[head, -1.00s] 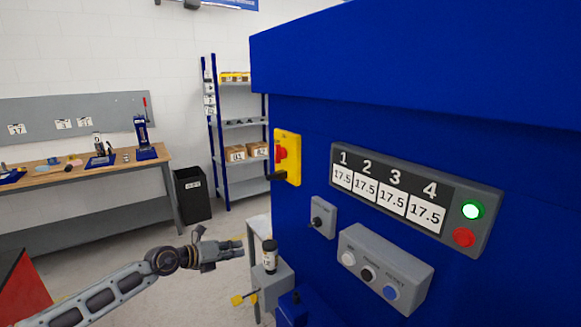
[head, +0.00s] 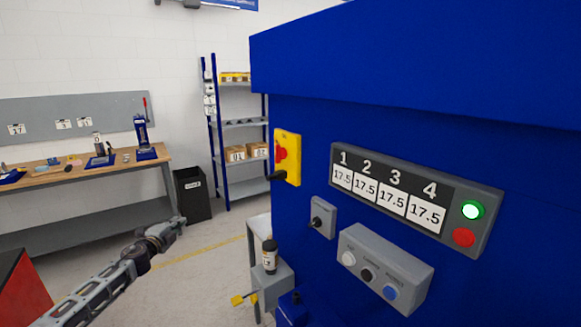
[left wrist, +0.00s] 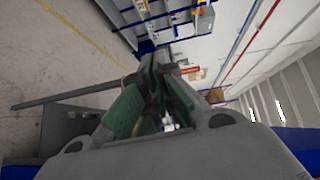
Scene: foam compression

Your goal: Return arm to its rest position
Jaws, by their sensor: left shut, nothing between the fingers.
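My left arm comes in from the lower left in the head view. Its gripper (head: 172,229) is held in free air left of the blue machine (head: 300,130), apart from it. The gripper is small and seen partly edge-on there. In the left wrist view the gripper's fingers with green pads (left wrist: 160,100) come together at their tips, with nothing held between them. My right gripper is in neither view.
The machine carries a panel (head: 415,200) with a lit green lamp, a button box (head: 385,268) and a yellow-red switch (head: 287,157). A workbench (head: 80,172), black bin (head: 192,195) and shelf (head: 238,125) stand behind. A red-sided unit (head: 22,292) is lower left.

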